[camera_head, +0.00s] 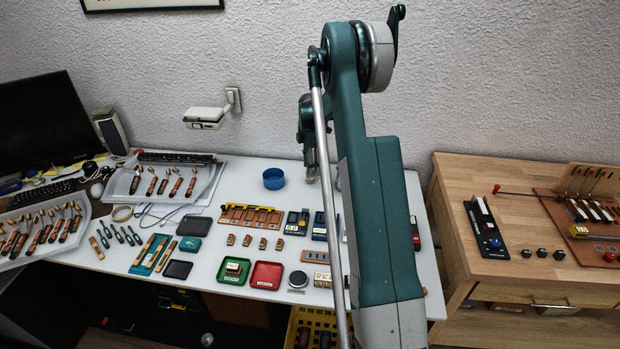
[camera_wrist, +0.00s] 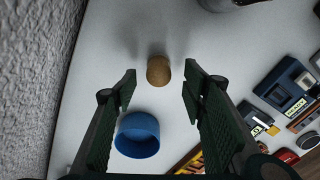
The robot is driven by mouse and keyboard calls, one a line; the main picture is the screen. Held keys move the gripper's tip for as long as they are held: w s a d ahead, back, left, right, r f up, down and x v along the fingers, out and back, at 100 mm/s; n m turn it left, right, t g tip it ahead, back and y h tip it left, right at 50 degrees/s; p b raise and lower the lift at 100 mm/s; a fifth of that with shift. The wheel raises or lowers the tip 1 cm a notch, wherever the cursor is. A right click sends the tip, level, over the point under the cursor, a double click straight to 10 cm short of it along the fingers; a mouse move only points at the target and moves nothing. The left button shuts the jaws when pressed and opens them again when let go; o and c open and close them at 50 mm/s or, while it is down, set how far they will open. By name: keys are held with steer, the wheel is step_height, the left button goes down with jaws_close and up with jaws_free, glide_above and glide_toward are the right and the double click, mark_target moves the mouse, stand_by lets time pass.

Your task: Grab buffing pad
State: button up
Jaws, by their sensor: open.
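A small tan, rounded cork-like piece (camera_wrist: 158,70) stands on the white table in the wrist view. It may be the buffing pad, but I see no label on it. My gripper (camera_wrist: 159,88) is open, its two dark green fingers spread with a gap on either side of the piece. Neither finger appears to touch it, and the height above the table is hard to judge. In the head view, part of my gripper (camera_head: 311,172) shows behind my arm, over the back of the table. The tan piece is hidden there.
A blue round cup (camera_wrist: 137,135) stands close to the left finger; it also shows in the head view (camera_head: 273,179). Dark blue labelled boxes (camera_wrist: 290,84) lie to the right. The textured wall (camera_wrist: 32,70) is at left. Trays, tools and blocks crowd the table's front and left.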

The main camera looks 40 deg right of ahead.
steer(key=shift+w+f+b, duration=0.1)
steer(key=shift+f+b, duration=0.55)
steer(key=shift+f, duration=1.95)
steer(key=c, duration=0.9)
